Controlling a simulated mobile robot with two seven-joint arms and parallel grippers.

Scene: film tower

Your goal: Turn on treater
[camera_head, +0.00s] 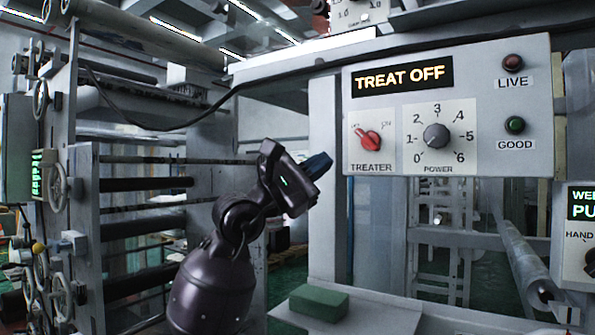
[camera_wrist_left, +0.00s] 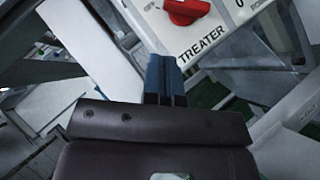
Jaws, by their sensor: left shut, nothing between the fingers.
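The treater panel (camera_head: 392,200) is a pale box with a lit display (camera_head: 403,76) reading "TREAT OFF". Its red treater knob (camera_head: 368,139) is at the lower left of the panel face, its pointer turned toward the upper left, the OFF side. The knob also shows at the top of the left wrist view (camera_wrist_left: 187,10). My left gripper (camera_head: 319,165) is shut and empty, to the left of the panel and a little below the knob, apart from it. In the left wrist view its blue fingers (camera_wrist_left: 165,78) are together, below the TREATER label. My right gripper is not in view.
A power dial (camera_head: 437,136), a red LIVE lamp (camera_head: 513,63) and a green GOOD lamp (camera_head: 515,125) share the panel. A green block (camera_head: 318,302) lies on a pale ledge below. A roller frame (camera_head: 88,230) stands at the left.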

